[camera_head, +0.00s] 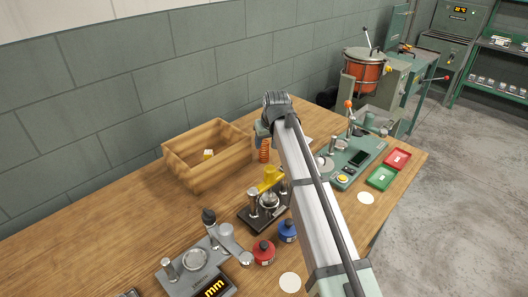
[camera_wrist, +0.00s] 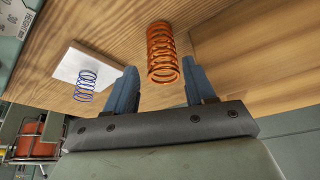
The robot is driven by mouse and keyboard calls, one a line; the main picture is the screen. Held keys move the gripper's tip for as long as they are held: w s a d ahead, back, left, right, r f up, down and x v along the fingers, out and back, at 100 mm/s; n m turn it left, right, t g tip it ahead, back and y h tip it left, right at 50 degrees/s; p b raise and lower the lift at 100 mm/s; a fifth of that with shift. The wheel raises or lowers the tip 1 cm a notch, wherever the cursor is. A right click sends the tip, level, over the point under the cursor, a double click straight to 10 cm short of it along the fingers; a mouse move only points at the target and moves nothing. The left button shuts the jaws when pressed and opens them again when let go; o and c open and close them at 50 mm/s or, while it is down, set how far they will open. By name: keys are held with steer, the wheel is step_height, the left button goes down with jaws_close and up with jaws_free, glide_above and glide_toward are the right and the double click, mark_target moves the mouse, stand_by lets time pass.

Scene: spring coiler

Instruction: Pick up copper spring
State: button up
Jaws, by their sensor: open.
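The copper spring (camera_wrist: 162,54) stands on the wooden table in the wrist view. It lies between the two open fingers of my gripper (camera_wrist: 158,88), with its lower coils level with the fingertips. A gap shows on both sides, so I see no grip on it. In the head view the copper spring (camera_head: 264,150) stands just right of the wooden box, beside my gripper (camera_head: 262,132), which is partly hidden by my arm.
A blue spring (camera_wrist: 86,85) is by a white plate (camera_wrist: 88,66) in the wrist view. Bare table lies at the left.

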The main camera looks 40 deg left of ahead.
mark_target(264, 151)
steer(key=shift+x, duration=2.35)
steer(key=shift+s+a, duration=0.1)
steer(key=shift+a, duration=0.05)
steer(key=shift+c, duration=0.5)
steer(key=c, duration=0.7)
steer(key=shift+r, duration=0.15)
